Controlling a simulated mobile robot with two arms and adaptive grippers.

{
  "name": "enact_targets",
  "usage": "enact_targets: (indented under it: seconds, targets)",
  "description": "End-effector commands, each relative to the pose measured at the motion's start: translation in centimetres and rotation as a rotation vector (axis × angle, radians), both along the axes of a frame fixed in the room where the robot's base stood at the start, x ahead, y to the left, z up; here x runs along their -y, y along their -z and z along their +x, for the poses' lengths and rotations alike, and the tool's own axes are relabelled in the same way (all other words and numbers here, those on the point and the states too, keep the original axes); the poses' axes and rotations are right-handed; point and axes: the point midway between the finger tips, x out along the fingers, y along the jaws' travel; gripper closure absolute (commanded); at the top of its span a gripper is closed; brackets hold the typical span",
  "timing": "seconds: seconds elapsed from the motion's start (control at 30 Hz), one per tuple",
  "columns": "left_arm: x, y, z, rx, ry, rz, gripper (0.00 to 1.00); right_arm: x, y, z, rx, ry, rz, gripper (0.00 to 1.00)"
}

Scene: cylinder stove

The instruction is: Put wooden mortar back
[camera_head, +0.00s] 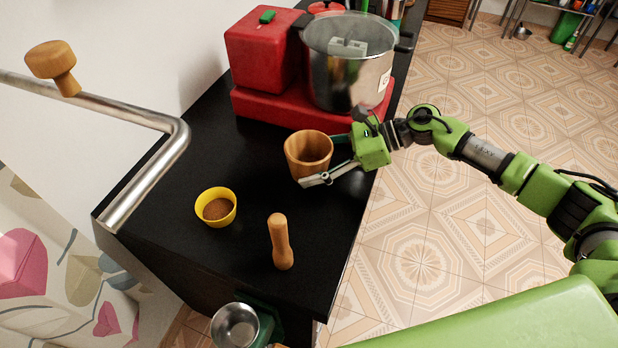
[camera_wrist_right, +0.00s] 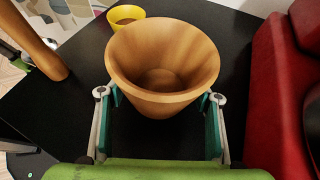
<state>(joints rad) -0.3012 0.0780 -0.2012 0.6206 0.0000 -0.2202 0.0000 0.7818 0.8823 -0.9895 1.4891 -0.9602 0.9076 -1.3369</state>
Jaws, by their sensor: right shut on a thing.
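The wooden mortar (camera_head: 308,152) is an empty, upright brown cup near the right edge of the black counter, in front of the red stove. My right gripper (camera_head: 328,160) reaches it from the right and is shut on its sides. In the right wrist view the mortar (camera_wrist_right: 165,68) sits between the two fingers of the gripper (camera_wrist_right: 160,112). I cannot tell whether its base touches the counter. The wooden pestle (camera_head: 280,242) stands on the counter nearer the front; part of it shows at the left of the wrist view (camera_wrist_right: 35,45).
A yellow bowl of brown powder (camera_head: 216,207) stands left of the pestle. The red stove (camera_head: 262,105) carries a large steel pot (camera_head: 345,80). A metal cup (camera_head: 235,326) is below the counter's front edge. A metal rail (camera_head: 150,170) is at the left. Bare black counter (camera_head: 240,160) lies left of the mortar.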

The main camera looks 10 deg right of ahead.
Motion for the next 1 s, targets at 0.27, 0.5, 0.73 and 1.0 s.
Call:
enact_targets:
  seconds: [0.27,0.5,0.73,1.0]
  targets:
    - [-0.2,1.6,0.1,0.001,-0.002,0.003,0.21,-0.3,2.2,1.0,-0.001,0.000,0.001,0.67]
    - [-0.3,2.1,0.1,0.002,-0.002,0.003,0.21,-0.3,4.1,1.1,0.002,0.000,0.003,0.67]
    - [-0.3,2.3,0.2,0.002,-0.002,0.003,0.21,-0.3,4.3,1.0,0.002,0.000,0.002,0.67]
    - [-0.2,2.5,0.1,0.002,-0.001,0.003,0.21,-0.2,4.5,1.0,0.000,0.000,0.000,0.24]
